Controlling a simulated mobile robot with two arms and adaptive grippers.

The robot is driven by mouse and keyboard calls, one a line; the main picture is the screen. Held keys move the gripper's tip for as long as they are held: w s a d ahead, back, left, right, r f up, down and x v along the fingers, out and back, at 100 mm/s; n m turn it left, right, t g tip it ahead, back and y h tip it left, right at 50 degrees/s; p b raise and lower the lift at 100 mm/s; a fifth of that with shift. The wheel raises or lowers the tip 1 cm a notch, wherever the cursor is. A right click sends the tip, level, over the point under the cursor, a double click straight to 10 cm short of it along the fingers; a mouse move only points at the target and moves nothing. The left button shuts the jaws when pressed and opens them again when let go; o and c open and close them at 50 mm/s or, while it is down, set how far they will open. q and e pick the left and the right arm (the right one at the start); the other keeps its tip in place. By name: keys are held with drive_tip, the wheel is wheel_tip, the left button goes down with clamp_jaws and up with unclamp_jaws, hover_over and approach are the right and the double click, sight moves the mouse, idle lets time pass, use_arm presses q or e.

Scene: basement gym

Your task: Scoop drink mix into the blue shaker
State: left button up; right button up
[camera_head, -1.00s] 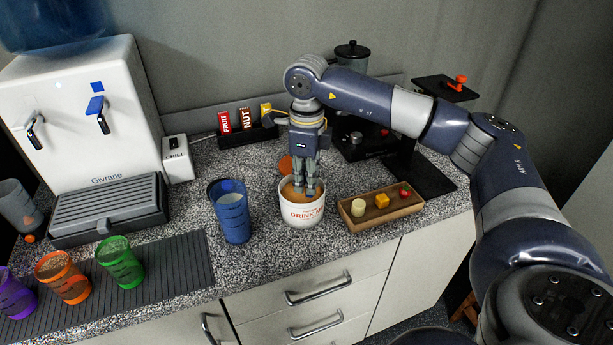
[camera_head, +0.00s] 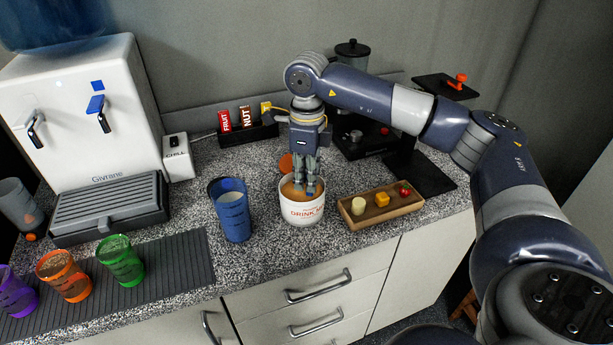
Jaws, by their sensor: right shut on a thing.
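The blue shaker (camera_head: 234,217) stands upright on the counter, left of the drink mix tub, with something pale showing inside. The white drink mix tub (camera_head: 303,213) is open and holds orange-brown powder. My right gripper (camera_head: 304,188) points straight down with its fingertips inside the tub's mouth, at the powder. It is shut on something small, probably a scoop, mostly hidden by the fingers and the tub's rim. My left gripper is out of view.
A wooden tray (camera_head: 352,220) with small pieces stands right of the tub. Green (camera_head: 121,261), orange (camera_head: 64,276) and purple (camera_head: 14,293) cups stand on a ribbed mat (camera_head: 185,265). A water dispenser (camera_head: 100,130) is at left, a bar box (camera_head: 262,134) and a blender (camera_head: 352,60) behind.

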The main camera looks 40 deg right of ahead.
drive_tip(key=shift+r+p, duration=2.95)
drive_tip(key=shift+r, duration=1.5)
